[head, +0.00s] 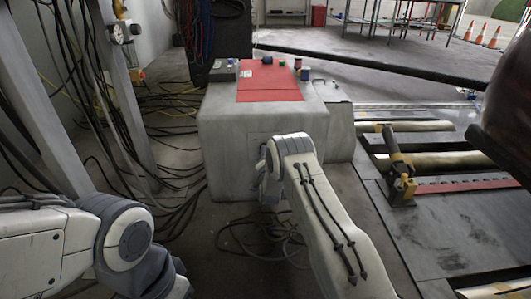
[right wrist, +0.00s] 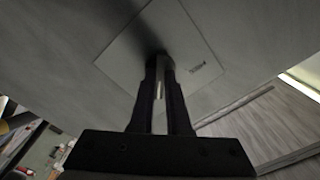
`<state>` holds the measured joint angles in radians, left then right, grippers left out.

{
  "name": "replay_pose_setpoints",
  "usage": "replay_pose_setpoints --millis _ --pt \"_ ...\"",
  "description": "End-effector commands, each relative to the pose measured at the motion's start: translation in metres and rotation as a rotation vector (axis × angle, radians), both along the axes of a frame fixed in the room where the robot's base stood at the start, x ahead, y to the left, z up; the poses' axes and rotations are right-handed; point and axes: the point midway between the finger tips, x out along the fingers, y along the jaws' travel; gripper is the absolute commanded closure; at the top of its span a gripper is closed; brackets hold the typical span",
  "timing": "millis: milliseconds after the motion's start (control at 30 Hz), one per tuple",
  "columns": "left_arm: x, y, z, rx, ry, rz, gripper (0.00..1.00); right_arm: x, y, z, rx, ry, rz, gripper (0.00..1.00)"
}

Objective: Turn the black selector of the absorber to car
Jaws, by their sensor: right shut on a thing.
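The absorber (head: 228,133) is a big light grey box with a red top panel, in the middle of the head view. On its front face is a thin-edged square plate (head: 257,140), partly behind my right arm. In the right wrist view the plate (right wrist: 195,45) shows a small dark printed label. My right gripper (right wrist: 160,62) reaches to this plate, its black fingers shut on the black selector, with a narrow gap between them lower down. The fingers and shadow hide most of the selector, so its pointing direction cannot be told. My left gripper is not in view.
Small coloured items (head: 267,60) stand on top of the box. Black cables (head: 265,235) lie on the floor in front and at left. Metal rollers (head: 440,160) and a yellow-black clamp (head: 399,170) lie to the right. A dark bar (head: 370,68) crosses behind the box.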

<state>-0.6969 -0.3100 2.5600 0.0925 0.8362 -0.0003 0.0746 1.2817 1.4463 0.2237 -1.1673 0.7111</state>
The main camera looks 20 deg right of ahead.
Motion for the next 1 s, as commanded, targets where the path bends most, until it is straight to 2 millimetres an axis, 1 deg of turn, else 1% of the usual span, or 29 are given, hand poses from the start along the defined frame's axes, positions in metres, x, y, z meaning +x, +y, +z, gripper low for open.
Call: replay_pose_setpoints --millis 233,267,300,333,633,733,867,1000 --pt "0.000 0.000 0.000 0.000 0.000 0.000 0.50 -0.001 0.001 -0.002 0.002 0.004 0.001 1.00" --pt "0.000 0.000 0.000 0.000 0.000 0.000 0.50 -0.001 0.001 -0.002 0.002 0.004 0.001 0.77" --pt "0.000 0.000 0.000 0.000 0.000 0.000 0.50 -0.001 0.001 -0.002 0.002 0.004 0.001 0.62" --pt "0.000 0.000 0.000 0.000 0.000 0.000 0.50 -0.001 0.001 -0.002 0.002 0.004 0.001 0.55" --pt "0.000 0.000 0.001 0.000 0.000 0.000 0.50 -0.001 0.001 0.000 0.001 0.002 0.001 0.55" --pt "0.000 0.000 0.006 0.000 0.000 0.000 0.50 -0.006 0.002 0.001 0.001 0.005 0.001 0.55" --pt "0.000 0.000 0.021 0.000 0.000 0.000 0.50 -0.025 0.008 0.003 0.002 0.007 0.001 0.55" --pt "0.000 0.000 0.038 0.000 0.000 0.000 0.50 -0.053 0.016 0.004 0.001 0.008 0.002 0.55"
